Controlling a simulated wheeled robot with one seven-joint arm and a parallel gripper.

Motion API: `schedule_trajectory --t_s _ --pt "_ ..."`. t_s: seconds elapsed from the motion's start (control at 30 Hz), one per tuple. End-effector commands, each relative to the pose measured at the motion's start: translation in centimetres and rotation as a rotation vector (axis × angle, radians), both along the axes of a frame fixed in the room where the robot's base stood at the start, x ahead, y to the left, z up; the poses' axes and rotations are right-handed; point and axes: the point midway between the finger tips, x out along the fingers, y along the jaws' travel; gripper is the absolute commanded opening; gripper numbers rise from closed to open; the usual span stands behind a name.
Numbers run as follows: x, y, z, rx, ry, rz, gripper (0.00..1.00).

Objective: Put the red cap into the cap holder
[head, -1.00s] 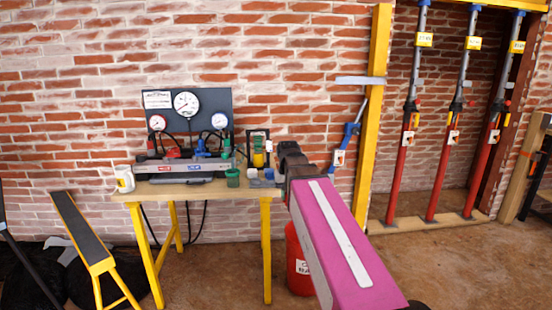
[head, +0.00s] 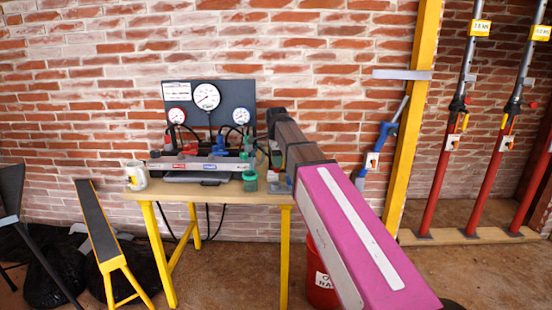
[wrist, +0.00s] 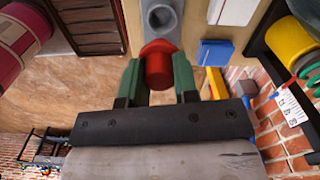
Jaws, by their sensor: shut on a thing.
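The red cap (wrist: 158,68) is held between the two green fingers of my gripper (wrist: 158,74) in the wrist view. The fingers are shut on its sides. A grey round holder with a dark hollow (wrist: 161,16) is just beyond the cap, at the top of the wrist view, and looks like the cap holder. The cap overlaps its near edge in the picture; I cannot tell whether they touch. In the head view my arm reaches over the right end of the table (head: 225,190), and the cap is not discernible there.
A blue block (wrist: 215,52) and a yellow-handled tool (wrist: 215,84) lie right of the cap in the wrist view. A gauge panel (head: 235,95), a green cup (head: 250,181) and a white mug (head: 136,175) stand on the table. A red bucket (head: 320,285) is below its right end.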

Motion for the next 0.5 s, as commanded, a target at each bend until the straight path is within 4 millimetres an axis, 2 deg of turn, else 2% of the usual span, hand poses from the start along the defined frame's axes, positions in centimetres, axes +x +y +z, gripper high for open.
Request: schedule_trajectory --t_s 0.23,0.5 --pt "0.0 0.4 -0.3 0.0 0.001 -0.029 0.03" --pt "0.0 0.4 -2.0 0.0 0.001 -0.028 0.03"
